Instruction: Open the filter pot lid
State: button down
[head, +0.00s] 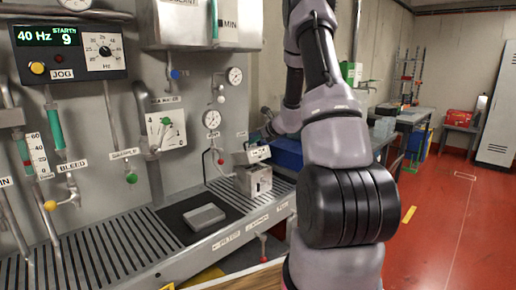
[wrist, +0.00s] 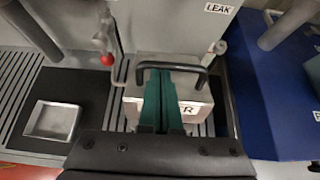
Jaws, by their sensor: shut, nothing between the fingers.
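The filter pot (head: 254,183) is a small grey metal box at the right end of the slatted drain deck. A pale labelled piece (head: 251,156) sits tilted just above it; I cannot tell from this view how far the lid is raised. In the wrist view the pot (wrist: 133,104) shows a label ending in "ER" and a black bar handle (wrist: 204,76). My gripper (wrist: 165,74) has its green fingers shut and empty, their tips at the handle's crossbar. Whether they touch it is unclear. The fingers hide part of the label.
A grey square dish (head: 205,217) lies on a black mat (head: 176,214) to the left. A valve with a red knob (wrist: 107,60) stands close behind the pot's left side. A blue bin (wrist: 270,95) is to the right. The steel panel rises behind.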

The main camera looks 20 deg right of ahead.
jog(key=shift+w+a+r+g+h, duration=0.15)
jog(key=shift+w+a+r+g, duration=0.1)
jog(key=shift+w+r+g, duration=0.3)
jog(key=shift+w+a+r+g+h, duration=0.15)
jog(key=shift+w+a+r+g, duration=0.15)
jog(key=shift+w, duration=0.4)
jog(key=w+a+r, duration=0.1)
jog(key=w+a, duration=0.2)
jog(key=w, duration=0.6)
jog(key=shift+w+a, duration=0.15)
jog(key=shift+w, duration=0.1)
jog(key=shift+r, duration=0.1)
